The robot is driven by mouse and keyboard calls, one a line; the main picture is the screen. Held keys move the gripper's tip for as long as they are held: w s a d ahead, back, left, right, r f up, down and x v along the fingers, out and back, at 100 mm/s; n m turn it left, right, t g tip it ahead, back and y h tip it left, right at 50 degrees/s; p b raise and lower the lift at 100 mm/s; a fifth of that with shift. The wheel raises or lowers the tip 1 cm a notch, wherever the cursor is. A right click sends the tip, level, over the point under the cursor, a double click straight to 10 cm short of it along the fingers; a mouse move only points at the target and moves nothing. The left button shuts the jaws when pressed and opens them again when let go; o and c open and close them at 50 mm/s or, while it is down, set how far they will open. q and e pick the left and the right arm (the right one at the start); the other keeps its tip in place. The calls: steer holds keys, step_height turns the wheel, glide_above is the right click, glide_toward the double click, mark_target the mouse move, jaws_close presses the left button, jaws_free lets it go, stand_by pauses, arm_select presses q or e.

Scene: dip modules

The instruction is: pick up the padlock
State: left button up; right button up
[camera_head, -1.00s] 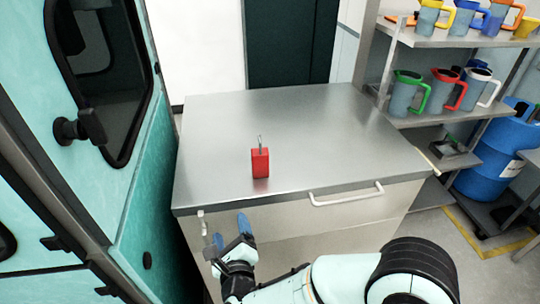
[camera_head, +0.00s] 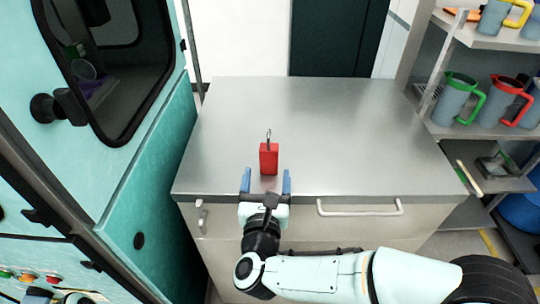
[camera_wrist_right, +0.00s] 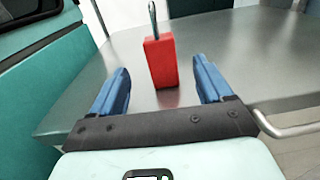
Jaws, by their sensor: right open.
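The padlock (camera_head: 269,159) has a red body and a thin metal shackle pointing up. It stands upright on the metal tabletop (camera_head: 340,130), near the front edge. My right gripper (camera_head: 266,181) is open, with its two blue fingers spread at the table's front edge, just short of the padlock and lined up with it. In the right wrist view the padlock (camera_wrist_right: 160,60) stands ahead, between the lines of the open fingers (camera_wrist_right: 162,88), not touched by them. My left gripper does not show.
A teal cabinet (camera_head: 150,190) with a dark window stands close on the left. A drawer handle (camera_head: 360,208) juts from the table front. Shelves on the right hold several jugs (camera_head: 455,98). The tabletop around the padlock is clear.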

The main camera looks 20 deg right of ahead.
mark_target(269, 157)
steer(key=x, duration=0.3)
steer(key=shift+w+d, duration=0.15)
steer(key=shift+w, duration=0.1)
steer(key=shift+p+x, duration=1.05)
steer(key=shift+x, duration=1.65)
steer(key=shift+f, duration=0.1)
steer(key=c, duration=1.1)
